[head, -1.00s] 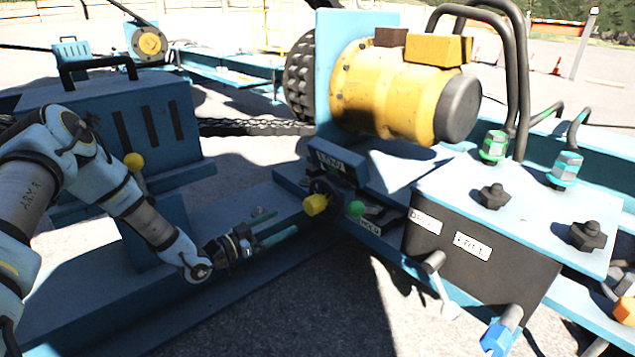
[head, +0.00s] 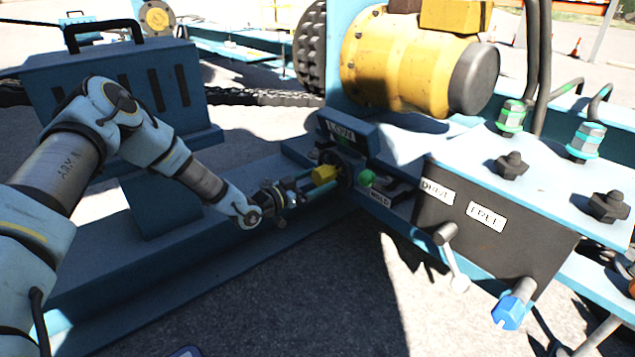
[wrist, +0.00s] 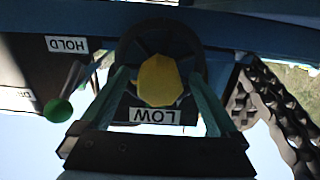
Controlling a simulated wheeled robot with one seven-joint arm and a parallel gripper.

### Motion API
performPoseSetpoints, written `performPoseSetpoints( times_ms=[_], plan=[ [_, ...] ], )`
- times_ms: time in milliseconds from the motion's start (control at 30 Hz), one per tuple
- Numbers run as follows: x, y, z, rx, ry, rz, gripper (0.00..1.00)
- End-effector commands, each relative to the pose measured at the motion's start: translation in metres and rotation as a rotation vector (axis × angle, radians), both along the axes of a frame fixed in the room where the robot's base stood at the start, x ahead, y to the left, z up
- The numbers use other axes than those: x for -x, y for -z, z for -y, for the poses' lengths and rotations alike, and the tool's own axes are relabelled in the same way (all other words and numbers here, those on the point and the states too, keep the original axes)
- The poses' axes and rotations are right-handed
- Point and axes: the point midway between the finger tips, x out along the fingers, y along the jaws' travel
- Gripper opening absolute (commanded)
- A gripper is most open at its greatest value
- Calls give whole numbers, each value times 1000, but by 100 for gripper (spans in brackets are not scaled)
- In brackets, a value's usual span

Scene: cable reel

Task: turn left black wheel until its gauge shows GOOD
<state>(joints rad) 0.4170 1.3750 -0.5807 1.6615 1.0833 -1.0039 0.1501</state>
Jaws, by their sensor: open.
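The black wheel (wrist: 160,42) has a yellow knob (wrist: 158,80) at its middle. In the head view the knob (head: 324,175) stands out toward my gripper, and the dark wheel behind it is partly hidden. The gauge (head: 341,132) just above the wheel reads LOW; its label also shows upside down in the wrist view (wrist: 152,115). My gripper (head: 318,184) is open at the wheel. In the wrist view its green fingers stand on either side of the yellow knob, in front of the wheel. I cannot tell whether they touch it.
A green-knobbed lever (head: 366,179) by a HOLD label is close right of the wheel. Further right is a dark panel (head: 480,238) labelled DRIVE and FREE, with a lever (head: 453,258) and a blue knob (head: 508,312). A yellow motor (head: 405,65) stands behind.

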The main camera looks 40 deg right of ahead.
Motion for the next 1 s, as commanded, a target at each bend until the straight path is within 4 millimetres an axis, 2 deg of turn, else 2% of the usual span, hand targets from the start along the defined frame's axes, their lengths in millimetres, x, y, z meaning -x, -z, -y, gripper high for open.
performPoseSetpoints(
  times_ms=[167, 1000],
  plan=[
    [0, 0, 0, 0, 0, 0, 96],
    [0, 0, -1, 0, 0, 0, 2]
  ],
)
